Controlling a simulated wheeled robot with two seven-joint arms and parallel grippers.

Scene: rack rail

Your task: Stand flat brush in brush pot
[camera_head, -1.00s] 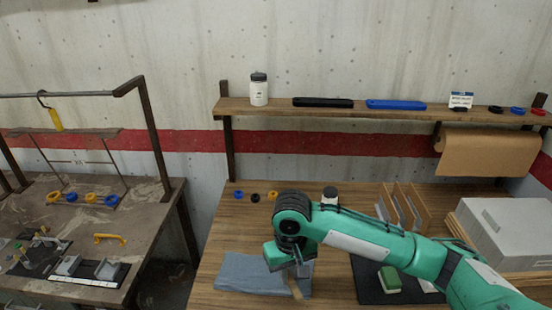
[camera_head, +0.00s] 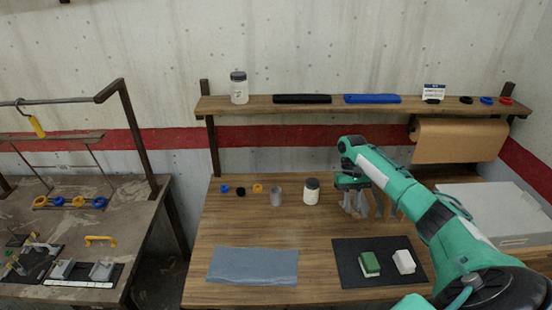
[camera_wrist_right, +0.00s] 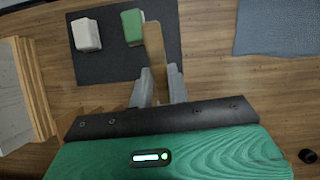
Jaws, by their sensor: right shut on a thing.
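My right gripper (camera_head: 352,200) is at the back right of the wooden bench, raised near the upright wooden dividers. In the right wrist view its fingers (camera_wrist_right: 161,86) are shut on the flat brush (camera_wrist_right: 154,46), whose tan wooden part sticks out beyond the fingertips. I cannot make out the brush in the head view. A grey cylindrical pot (camera_head: 276,197), which looks like the brush pot, stands upright left of the gripper and apart from it. My left gripper is not in view.
A white jar with a dark lid (camera_head: 311,192) stands between the pot and gripper. A blue-grey cloth (camera_head: 252,266) lies in front. A dark mat (camera_head: 350,277) holds a green block (camera_head: 369,263) and a white block (camera_head: 404,261). Small rings (camera_head: 241,191) lie left of the pot.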

